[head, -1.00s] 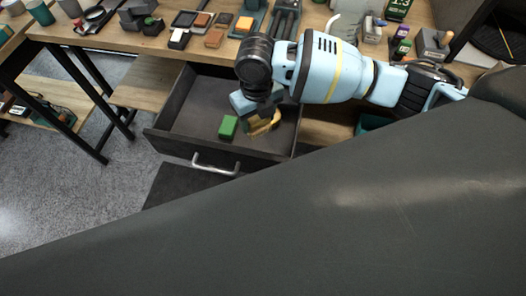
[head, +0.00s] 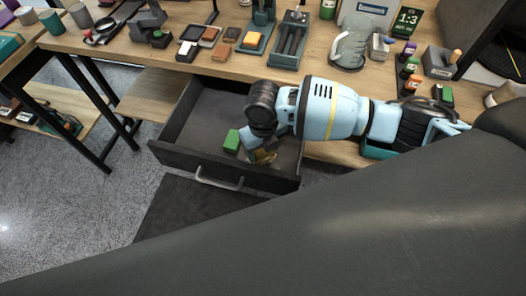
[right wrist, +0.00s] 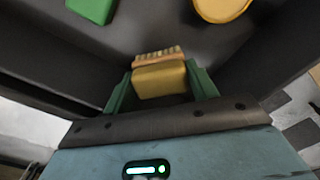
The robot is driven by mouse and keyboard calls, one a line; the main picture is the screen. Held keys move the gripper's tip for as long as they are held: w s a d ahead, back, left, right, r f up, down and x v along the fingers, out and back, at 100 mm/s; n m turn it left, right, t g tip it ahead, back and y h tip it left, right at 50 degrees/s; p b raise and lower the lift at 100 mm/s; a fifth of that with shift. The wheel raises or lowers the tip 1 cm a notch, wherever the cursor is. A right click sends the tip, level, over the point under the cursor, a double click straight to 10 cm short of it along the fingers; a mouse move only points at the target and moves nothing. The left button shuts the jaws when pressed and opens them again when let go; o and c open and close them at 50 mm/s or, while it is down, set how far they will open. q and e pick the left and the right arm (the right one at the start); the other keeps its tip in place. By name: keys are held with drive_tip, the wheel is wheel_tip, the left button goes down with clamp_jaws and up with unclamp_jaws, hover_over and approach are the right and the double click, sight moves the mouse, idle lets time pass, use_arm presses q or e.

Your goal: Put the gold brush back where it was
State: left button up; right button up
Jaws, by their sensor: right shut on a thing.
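My right gripper (right wrist: 161,85) is shut on the gold brush (right wrist: 160,79), a small block with a row of pale bristles facing away from the wrist. In the head view my right gripper (head: 259,150) reaches down into the open drawer (head: 190,155), close to its front wall. A gold patch (head: 265,157) shows beneath the gripper there, partly hidden; I cannot tell whether it is the brush. Whether the brush touches the drawer floor is unclear. My left gripper is not in view.
A green block (head: 231,140) lies in the drawer left of the gripper; it also shows in the right wrist view (right wrist: 93,8). A yellow rounded thing (right wrist: 222,8) lies beyond the brush. The drawer's left part is clear. The tabletop (head: 165,58) above is crowded.

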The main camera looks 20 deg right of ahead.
drive_tip(key=shift+f, duration=1.05)
drive_tip(key=shift+f, duration=0.15)
drive_tip(key=o, duration=0.9)
wheel_tip(320, 180, up, 12)
drive_tip(key=shift+r+p, duration=0.15)
drive_tip(key=shift+p, duration=0.35)
